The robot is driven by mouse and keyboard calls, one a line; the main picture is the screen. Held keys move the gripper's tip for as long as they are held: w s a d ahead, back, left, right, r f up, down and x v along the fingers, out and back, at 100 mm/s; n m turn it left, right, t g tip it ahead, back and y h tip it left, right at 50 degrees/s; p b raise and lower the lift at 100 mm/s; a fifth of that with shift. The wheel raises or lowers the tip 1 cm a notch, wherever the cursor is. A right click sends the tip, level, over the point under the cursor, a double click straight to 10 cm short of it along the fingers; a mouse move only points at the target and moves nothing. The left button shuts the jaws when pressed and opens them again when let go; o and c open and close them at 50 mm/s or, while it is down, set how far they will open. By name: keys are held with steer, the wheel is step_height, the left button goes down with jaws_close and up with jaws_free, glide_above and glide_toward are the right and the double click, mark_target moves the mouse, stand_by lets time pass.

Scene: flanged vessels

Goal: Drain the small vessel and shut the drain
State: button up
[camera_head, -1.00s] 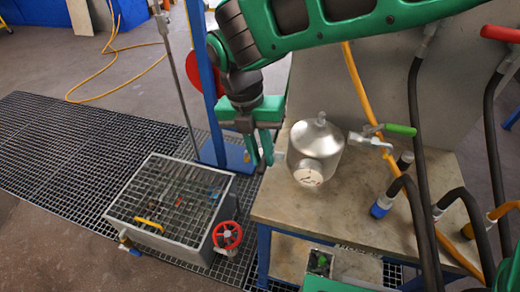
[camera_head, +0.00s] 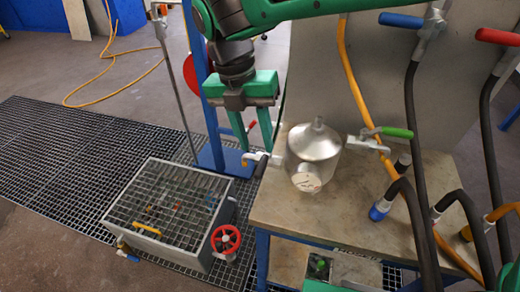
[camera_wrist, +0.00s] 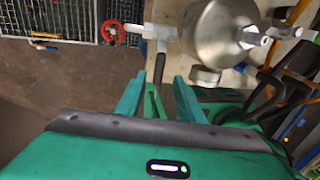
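The small vessel (camera_head: 314,145) is a silvery metal pot with a round gauge (camera_head: 307,183) on its front, on the bench. It also shows in the wrist view (camera_wrist: 215,32). A metal drain valve (camera_head: 255,157) sticks out from its left side; its lever (camera_head: 252,126) looks red-tipped and stands up. In the wrist view the lever (camera_wrist: 158,66) looks dark and lies between my fingers' directions. My gripper (camera_head: 256,146) is open above the drain valve, fingers apart on either side of the lever. I cannot tell whether they touch it. A green-handled valve (camera_head: 397,132) is on the vessel's right.
A grated box (camera_head: 170,205) with a red handwheel (camera_head: 226,238) stands on the floor at left, below the drain. A yellow hose (camera_head: 352,80) and several black hoses (camera_head: 413,150) hang right of the vessel. A blue post (camera_head: 206,110) stands behind my gripper.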

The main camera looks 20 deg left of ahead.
steer(key=r, duration=0.2)
steer(key=a+r, duration=0.1)
steer(key=r, duration=0.1)
steer(key=shift+w+r, duration=0.1)
steer(key=shift+r, duration=0.25)
